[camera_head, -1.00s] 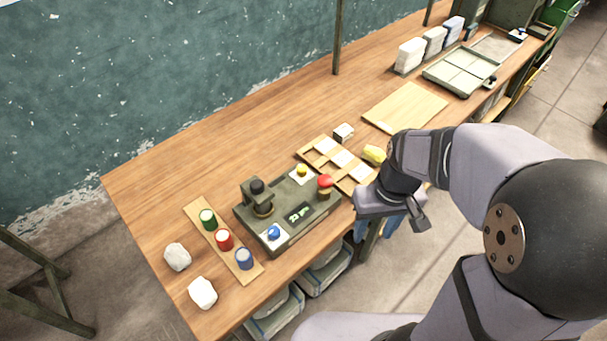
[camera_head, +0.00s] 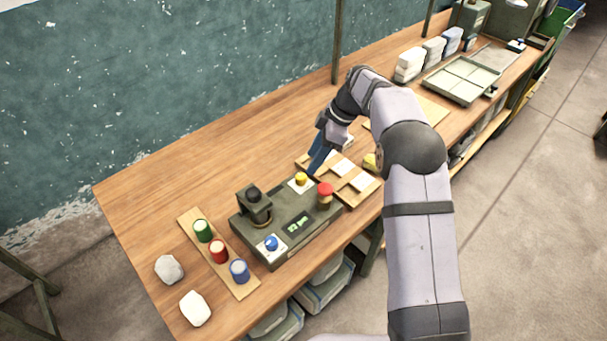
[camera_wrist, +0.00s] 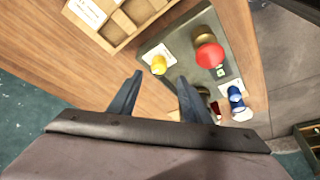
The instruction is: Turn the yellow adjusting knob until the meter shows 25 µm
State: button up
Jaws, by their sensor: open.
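The yellow adjusting knob (camera_head: 301,179) stands on a white plate at the back of the dark green device (camera_head: 290,238). It also shows in the wrist view (camera_wrist: 159,64). The meter (camera_head: 297,223) has green lit digits in µm, too small to read surely. My gripper (camera_head: 315,164) is open and empty, with its blue fingers pointing down just behind and right of the yellow knob. In the wrist view the knob lies a little beyond the gap between the fingertips (camera_wrist: 160,80), apart from them.
The device also bears a red knob (camera_head: 325,189), a blue knob (camera_head: 271,243) and a dark post (camera_head: 254,204). A wooden tray (camera_head: 357,198) with white cards lies to the right. A board (camera_head: 241,287) with green, red and blue cups lies left. The table behind the device is clear.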

aim_at(301, 176)
jog(key=shift+w+a, duration=0.1)
jog(key=shift+w, duration=0.05)
jog(key=shift+f, duration=0.15)
jog(key=shift+p+x, duration=1.55)
jog(key=shift+x, duration=2)
jog(key=c, duration=1)
jog(key=shift+c, duration=0.2)
